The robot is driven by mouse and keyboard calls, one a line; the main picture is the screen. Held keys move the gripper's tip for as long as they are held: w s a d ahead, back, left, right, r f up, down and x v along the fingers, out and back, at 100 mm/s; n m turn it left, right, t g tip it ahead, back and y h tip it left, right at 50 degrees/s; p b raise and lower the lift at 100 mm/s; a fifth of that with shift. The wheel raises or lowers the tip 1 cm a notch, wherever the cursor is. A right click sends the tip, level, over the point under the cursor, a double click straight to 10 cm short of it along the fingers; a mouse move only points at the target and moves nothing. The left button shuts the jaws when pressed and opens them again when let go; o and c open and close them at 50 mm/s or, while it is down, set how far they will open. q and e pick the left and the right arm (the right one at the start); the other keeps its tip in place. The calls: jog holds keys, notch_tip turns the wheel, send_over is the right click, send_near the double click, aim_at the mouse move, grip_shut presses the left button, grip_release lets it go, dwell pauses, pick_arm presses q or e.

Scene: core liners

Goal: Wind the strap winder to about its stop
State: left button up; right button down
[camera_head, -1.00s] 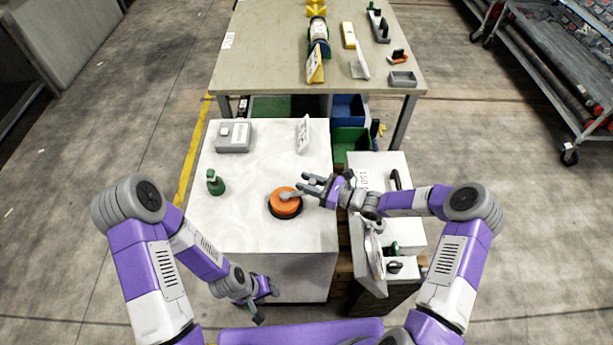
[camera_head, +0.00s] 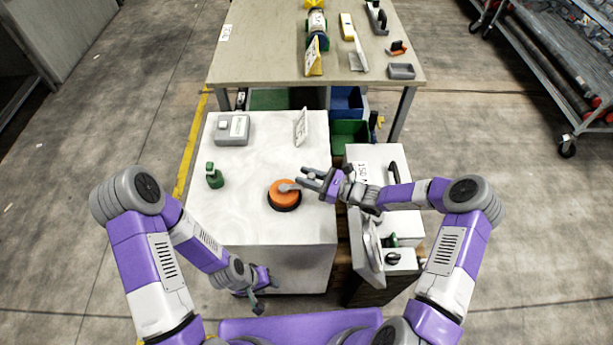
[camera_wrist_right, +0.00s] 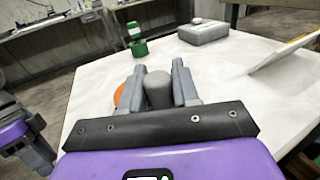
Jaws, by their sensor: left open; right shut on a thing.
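The strap winder (camera_head: 284,198) is an orange disc on a dark base, lying on the white worktop. Its grey crank arm lies across the top towards the right. My right gripper (camera_head: 302,180) is at the winder's right side, shut on the crank's grey handle. In the right wrist view the upright grey handle (camera_wrist_right: 158,89) stands between the two fingers, and a sliver of the orange disc (camera_wrist_right: 119,95) shows behind the left finger. My left gripper (camera_head: 262,280) is open and empty, low in front of the white cabinet.
On the worktop (camera_head: 235,222) stand a green bottle (camera_head: 214,176), a grey box (camera_head: 232,128) and a white sign (camera_head: 302,127). A lower cabinet with an opened front stands right. A table (camera_head: 270,45) with several items is behind. The worktop's front left is clear.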

jog(key=shift+w+d, duration=0.15)
jog(key=shift+d, duration=0.2)
dwell(0.5)
jog(key=c, duration=0.9)
grip_release()
jog(key=shift+c, duration=0.2)
jog(key=shift+o, duration=0.2)
jog(key=shift+a, duration=0.2)
jog(key=shift+p+v, duration=0.5)
jog(key=shift+v, duration=3.35)
